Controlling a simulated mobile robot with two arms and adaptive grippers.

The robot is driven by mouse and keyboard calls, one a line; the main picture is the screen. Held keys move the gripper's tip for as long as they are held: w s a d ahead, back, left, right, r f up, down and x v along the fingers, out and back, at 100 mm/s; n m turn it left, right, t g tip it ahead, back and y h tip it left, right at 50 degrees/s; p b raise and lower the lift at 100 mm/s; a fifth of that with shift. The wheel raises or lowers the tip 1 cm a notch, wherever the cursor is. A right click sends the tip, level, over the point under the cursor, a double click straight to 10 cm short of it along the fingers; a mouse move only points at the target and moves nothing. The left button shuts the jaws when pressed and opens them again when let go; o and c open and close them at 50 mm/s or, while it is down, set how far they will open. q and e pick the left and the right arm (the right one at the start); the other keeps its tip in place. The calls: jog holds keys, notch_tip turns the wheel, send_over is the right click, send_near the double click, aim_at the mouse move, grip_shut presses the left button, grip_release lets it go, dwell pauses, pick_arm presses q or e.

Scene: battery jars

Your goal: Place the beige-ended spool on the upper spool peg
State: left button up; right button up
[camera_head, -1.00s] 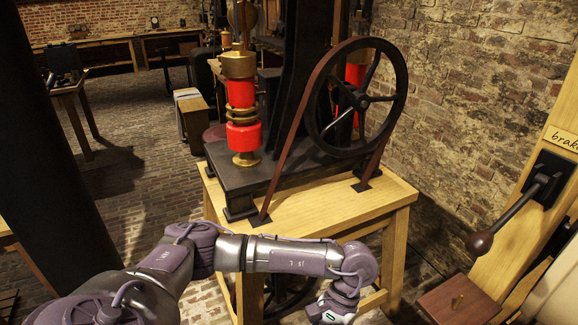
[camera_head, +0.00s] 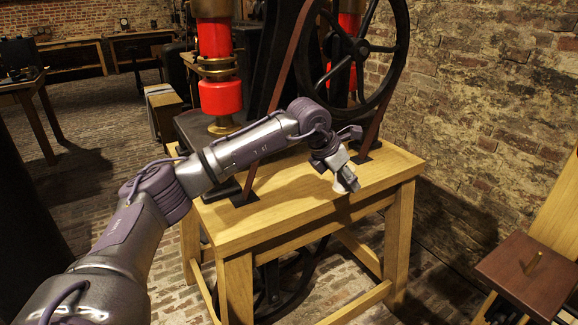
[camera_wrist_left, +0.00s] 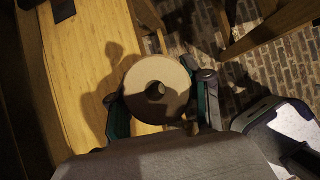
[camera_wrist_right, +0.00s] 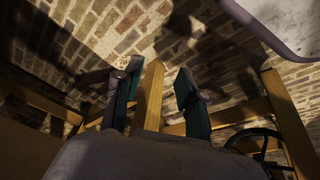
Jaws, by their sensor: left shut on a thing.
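The beige-ended spool (camera_wrist_left: 172,75) shows end-on in the left wrist view, a round disc with a dark centre hole. My left gripper (camera_wrist_left: 160,102) is shut on it, one finger on each side. In the head view my left gripper (camera_head: 347,184) is above the front right part of the wooden table; the spool is hard to make out there. A brass peg (camera_head: 533,262) stands up from a brown board (camera_head: 515,277) at the lower right, well apart from the gripper. I cannot tell whether it is the upper spool peg. My right gripper (camera_wrist_right: 156,100) is open and empty in its wrist view.
The wooden table (camera_head: 290,215) carries a machine with a large black wheel (camera_head: 325,82), a brown belt and a red column (camera_head: 219,98). A slanted wooden post (camera_head: 560,222) stands behind the brown board. The brick floor between table and board looks clear.

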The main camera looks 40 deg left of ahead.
pick_arm(q)
jog(key=w+a+r+n+y+b, duration=0.4)
jog(key=r+n+y, duration=0.1)
jog(key=n, duration=0.3)
jog(key=a+f, duration=0.1)
jog(key=a, duration=0.1)
jog(key=s+a+f+b, duration=0.1)
jog(key=a, duration=0.1)
jog(key=s+a+f, duration=0.1)
jog(key=a, duration=0.2)
jog(key=shift+f, duration=0.25)
jog(key=b, duration=0.1)
send_over(298, 181)
jog(key=s, duration=0.2)
jog(key=f, duration=0.2)
jog(key=shift+d+f, duration=0.25)
jog(key=shift+f, duration=0.1)
notch_tip(298, 181, down, 4)
jog(key=shift+f+b, duration=0.1)
jog(key=shift+b, duration=0.5)
pick_arm(e)
jog(key=v, duration=0.8)
jog(key=shift+w+d+t, duration=0.2)
jog(key=shift+w+t, duration=0.05)
jog(key=shift+t, duration=0.15)
pick_arm(q)
jog(key=o, duration=1)
pick_arm(e)
jog(key=shift+w, duration=0.1)
jog(key=shift+r, duration=0.1)
